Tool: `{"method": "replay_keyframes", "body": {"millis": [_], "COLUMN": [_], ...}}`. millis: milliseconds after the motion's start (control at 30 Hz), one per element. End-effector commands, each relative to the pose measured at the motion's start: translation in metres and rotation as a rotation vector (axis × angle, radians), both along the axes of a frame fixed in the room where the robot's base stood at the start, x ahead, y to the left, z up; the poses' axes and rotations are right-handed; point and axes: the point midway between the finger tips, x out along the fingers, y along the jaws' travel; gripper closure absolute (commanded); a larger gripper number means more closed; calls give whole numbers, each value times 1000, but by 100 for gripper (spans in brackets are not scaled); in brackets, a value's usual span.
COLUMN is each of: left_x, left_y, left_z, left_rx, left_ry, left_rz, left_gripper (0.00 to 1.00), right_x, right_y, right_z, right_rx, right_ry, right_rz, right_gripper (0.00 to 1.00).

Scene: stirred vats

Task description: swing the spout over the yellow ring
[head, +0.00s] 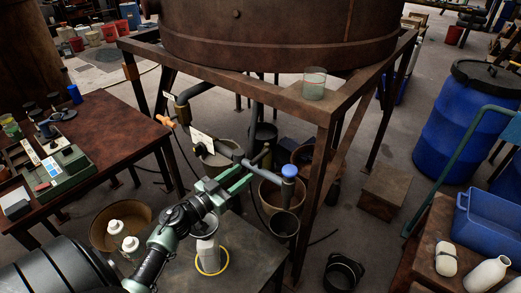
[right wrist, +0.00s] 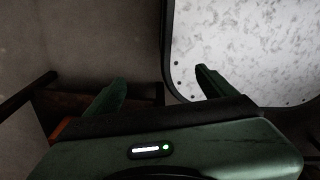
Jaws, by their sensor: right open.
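The spout (head: 267,166) is a grey pipe under the big brown vat (head: 280,30), with a blue cap (head: 289,171) at its right end. The spout's capped end is up and to the right of the ring. My right gripper (right wrist: 160,76) is open and empty in the right wrist view.
The vat's rusty frame leg (head: 319,190) stands right of the spout. A glass jar (head: 315,84) sits on the frame. A speckled pale panel (right wrist: 245,45) is beyond my right gripper.

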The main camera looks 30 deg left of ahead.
Motion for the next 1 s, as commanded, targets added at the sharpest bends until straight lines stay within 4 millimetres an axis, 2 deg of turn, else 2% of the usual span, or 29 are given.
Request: {"method": "replay_keyframes", "body": {"millis": [100,267,500,700,1000], "left_x": [-2,4,40,65,72], "left_y": [-2,-6,-16,-23,-26], "left_z": [5,6,7,6,5], "left_rx": [-11,-18,-19,-19,-17], "left_ry": [21,34,31,34,35], "left_rz": [-78,-111,-109,-109,-109], "left_gripper": [61,61,61,61,61], "right_x": [7,7,-4,-4,-1], "right_y": [-5,-11,-15,-15,-14], "right_z": [2,3,4,5,5], "right_rx": [-5,-12,-17,-17,-16], "right_ry": [-10,-10,4,5,0], "right_rz": [1,-1,-2,-2,-1], "right_gripper": [15,15,15,15,15]}}
